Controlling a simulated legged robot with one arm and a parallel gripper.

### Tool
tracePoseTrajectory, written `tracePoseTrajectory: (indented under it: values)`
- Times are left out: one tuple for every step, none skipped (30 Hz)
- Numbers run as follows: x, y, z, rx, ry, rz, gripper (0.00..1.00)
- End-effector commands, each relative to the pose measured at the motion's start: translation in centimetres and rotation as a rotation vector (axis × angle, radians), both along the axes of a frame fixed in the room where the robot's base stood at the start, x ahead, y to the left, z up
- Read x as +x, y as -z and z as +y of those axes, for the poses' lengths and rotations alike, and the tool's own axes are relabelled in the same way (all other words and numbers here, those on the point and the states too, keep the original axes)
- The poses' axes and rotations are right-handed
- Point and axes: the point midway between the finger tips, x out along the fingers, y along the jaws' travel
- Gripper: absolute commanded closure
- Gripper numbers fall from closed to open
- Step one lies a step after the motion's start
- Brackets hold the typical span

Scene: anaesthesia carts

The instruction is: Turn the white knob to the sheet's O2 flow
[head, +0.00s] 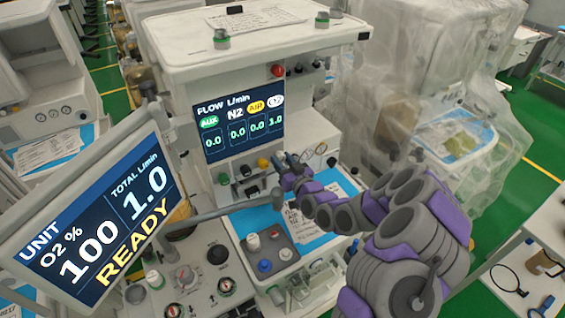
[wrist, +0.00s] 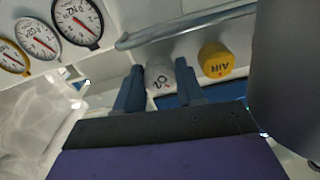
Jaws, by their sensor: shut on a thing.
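The white O2 knob (wrist: 159,76) sits between the two fingers of my gripper (wrist: 160,92) in the wrist view, and the gripper is shut on it. In the head view my gripper (head: 287,168) reaches the knob row from the right and hides the white knob. The flow display (head: 240,125) reads AUX 0.0, N2 0.0, AIR 0.0 and O2 1.0. The unit monitor (head: 100,215) reads O2 100 %, total 1.0 L/min, READY. The white sheet (head: 307,236) lies on the blue worktop, partly behind my arm; its flow figure is not legible.
The yellow AIR knob (wrist: 215,60) is close beside the white one, under a metal rail (wrist: 185,26). Black and green knobs (head: 222,178) are further left. A plastic-covered cart (head: 430,90) is at right.

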Motion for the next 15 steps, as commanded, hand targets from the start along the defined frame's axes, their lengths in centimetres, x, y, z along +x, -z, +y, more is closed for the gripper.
tracePoseTrajectory:
  values:
    - [0.0,0.01,0.0,-0.001,0.0,0.001,0.93]
    - [0.0,0.02,0.0,-0.001,0.0,0.001,0.93]
    - [0.0,0.02,0.0,-0.001,0.0,0.002,0.93]
    - [0.0,0.02,-0.01,-0.001,0.0,0.002,0.61]
    - [0.0,0.02,0.0,-0.002,0.0,0.001,0.58]
    - [0.0,0.04,0.0,-0.002,0.0,0.001,0.55]
    - [0.0,0.03,-0.01,-0.002,0.0,0.001,0.52]
    - [0.0,0.03,-0.01,-0.002,0.0,0.001,0.49]
    - [0.0,0.03,-0.01,-0.002,0.0,0.001,0.45]
    - [0.0,0.03,-0.01,-0.002,0.0,0.001,0.42]
    - [0.0,0.03,-0.01,-0.002,0.0,0.001,0.39]
    - [0.01,0.03,0.0,-0.002,0.0,0.001,0.37]
    - [0.01,0.03,0.0,-0.002,0.0,0.001,0.37]
    - [0.01,0.03,0.0,-0.002,0.0,0.001,0.37]
    - [0.01,0.03,0.0,-0.002,0.0,0.001,0.37]
